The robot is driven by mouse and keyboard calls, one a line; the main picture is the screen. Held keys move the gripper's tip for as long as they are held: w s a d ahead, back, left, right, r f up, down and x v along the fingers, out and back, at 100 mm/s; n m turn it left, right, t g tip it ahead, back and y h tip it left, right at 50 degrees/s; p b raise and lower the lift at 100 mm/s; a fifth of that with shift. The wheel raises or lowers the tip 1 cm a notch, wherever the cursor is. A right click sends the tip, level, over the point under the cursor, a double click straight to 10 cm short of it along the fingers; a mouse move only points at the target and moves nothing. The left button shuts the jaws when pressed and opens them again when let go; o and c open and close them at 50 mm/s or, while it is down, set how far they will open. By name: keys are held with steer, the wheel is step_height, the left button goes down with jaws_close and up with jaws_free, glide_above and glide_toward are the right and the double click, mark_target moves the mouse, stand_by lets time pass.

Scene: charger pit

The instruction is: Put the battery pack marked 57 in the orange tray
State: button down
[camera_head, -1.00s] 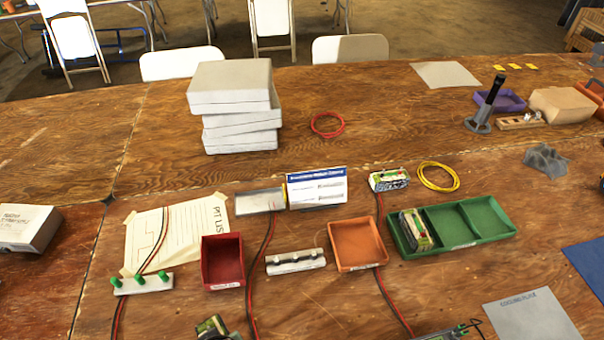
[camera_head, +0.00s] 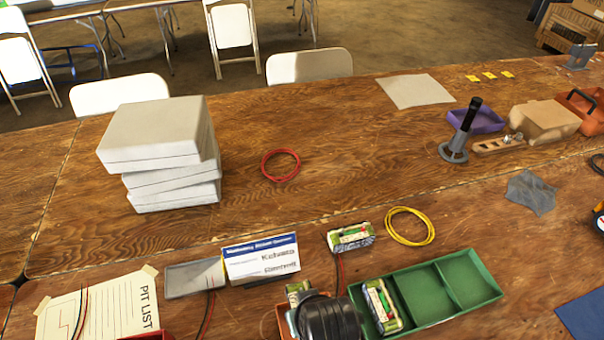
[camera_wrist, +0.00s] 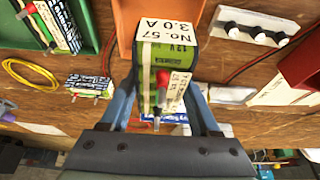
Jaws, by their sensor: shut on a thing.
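The battery pack marked 57 (camera_wrist: 165,52) is green with a white label reading "No. 57 3.0 A". My gripper (camera_wrist: 165,90) is shut on it, with a finger on each side, in the wrist view. In the head view the pack (camera_head: 298,288) shows partly beside my dark wrist. The orange tray (camera_wrist: 128,22) lies behind the pack in the wrist view, partly covered by it. In the head view only a sliver of the tray (camera_head: 283,322) shows past my wrist. The pack overlaps the tray's edge in view; I cannot tell its height above it.
A green tray (camera_head: 474,300) right of the orange one holds another battery pack (camera_head: 382,308). A further pack (camera_head: 350,237) stands behind, near a yellow cable loop (camera_head: 410,227) and a sign (camera_head: 262,262). A white connector strip (camera_wrist: 255,33) lies beside the orange tray.

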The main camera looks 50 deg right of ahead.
steer(key=f, duration=0.3)
steer(key=d+f, duration=0.1)
steer(key=f, duration=0.1)
steer(key=shift+s+f+b, duration=0.3)
steer(key=shift+s, duration=0.05)
steer(key=shift+f, duration=2.05)
steer(key=shift+f, duration=0.1)
steer(key=shift+c, duration=0.6)
jaws_free()
steer(key=shift+f+b, duration=0.1)
steer(key=shift+b, duration=0.2)
steer(key=p+v, duration=0.1)
steer(key=v, duration=1.1)
steer(key=shift+a+p, duration=0.1)
steer(key=shift+p, duration=0.3)
